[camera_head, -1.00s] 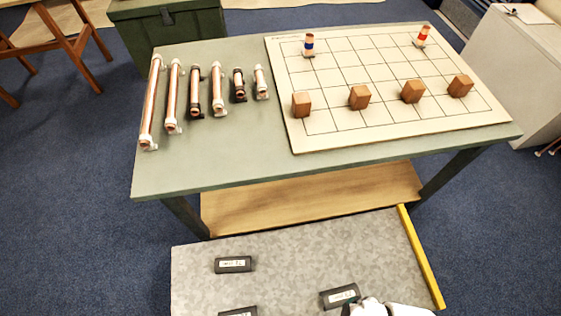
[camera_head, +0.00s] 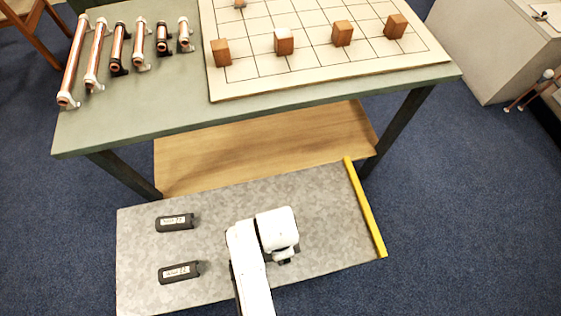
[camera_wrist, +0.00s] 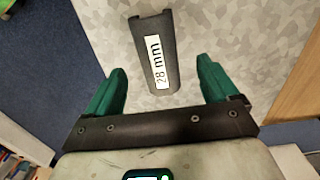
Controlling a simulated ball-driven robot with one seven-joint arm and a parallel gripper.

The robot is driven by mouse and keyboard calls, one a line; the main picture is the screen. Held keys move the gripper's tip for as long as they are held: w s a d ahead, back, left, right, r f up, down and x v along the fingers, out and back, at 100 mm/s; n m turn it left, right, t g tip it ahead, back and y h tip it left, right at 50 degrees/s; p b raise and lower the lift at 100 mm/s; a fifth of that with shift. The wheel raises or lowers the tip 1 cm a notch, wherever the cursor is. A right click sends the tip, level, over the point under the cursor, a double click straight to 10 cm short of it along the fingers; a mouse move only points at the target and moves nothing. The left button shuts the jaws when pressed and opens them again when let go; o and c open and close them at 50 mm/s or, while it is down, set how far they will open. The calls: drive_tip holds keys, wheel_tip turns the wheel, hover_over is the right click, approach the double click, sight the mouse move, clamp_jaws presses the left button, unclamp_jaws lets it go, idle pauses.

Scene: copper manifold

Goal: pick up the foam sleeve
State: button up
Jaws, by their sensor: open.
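A dark grey foam sleeve (camera_wrist: 155,50) with a white "28 mm" label lies on the grey speckled board in the wrist view. My gripper (camera_wrist: 161,76) is open, its green fingers on either side of the sleeve's near end in the picture. I see no contact, and the height gap is hard to judge. In the head view my white wrist hides most of this sleeve and the fingers. Two more dark sleeves, an upper one (camera_head: 175,222) and a lower one (camera_head: 179,271), lie on the left of the board; their labels are too small to read.
The grey board (camera_head: 330,215) has a yellow strip (camera_head: 365,207) along its right edge. Behind stands a green table (camera_head: 130,120) with a wooden lower shelf (camera_head: 260,145). Several copper pipes (camera_head: 75,60) and a gridded panel with wooden blocks (camera_head: 342,33) are on top.

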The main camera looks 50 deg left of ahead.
drive_tip(key=shift+d+f+b, duration=0.15)
drive_tip(key=shift+f+b, duration=0.5)
drive_tip(key=shift+f, duration=2)
drive_tip(key=shift+c, duration=0.3)
drive_tip(key=c, duration=1.1)
